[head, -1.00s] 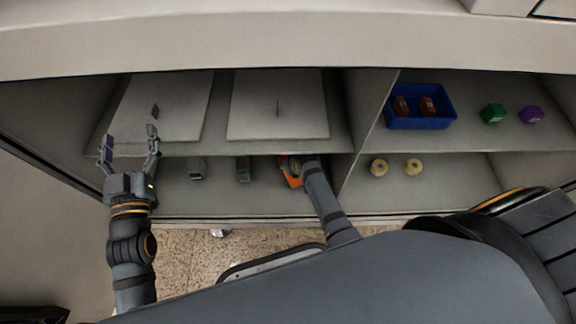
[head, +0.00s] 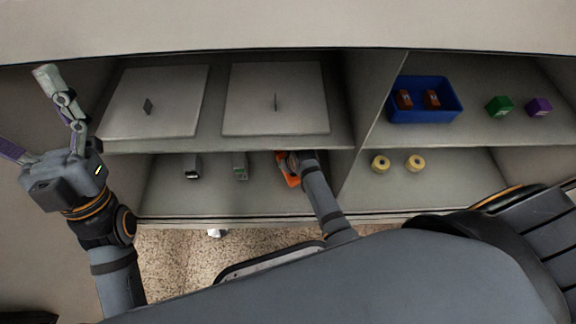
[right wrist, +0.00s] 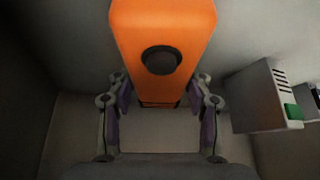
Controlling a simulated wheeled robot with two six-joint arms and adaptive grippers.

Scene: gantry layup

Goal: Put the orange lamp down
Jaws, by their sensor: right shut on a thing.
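The orange lamp (head: 284,168) is at the lower shelf in the head view, partly hidden by my right arm. In the right wrist view the lamp (right wrist: 162,25) is an orange block with a dark round button, held between the fingers. My right gripper (right wrist: 160,108) is shut on it; I cannot tell whether the lamp touches the shelf. My left gripper (head: 28,110) is open and empty at the far left, outside the shelf unit, its fingers spread wide.
Two grey devices, one left (head: 193,167) and one with green (head: 240,166), stand on the lower shelf left of the lamp. Two pale panels lie above. A blue bin (head: 421,118), green and purple blocks and two yellow rolls (head: 380,163) are in the right bays.

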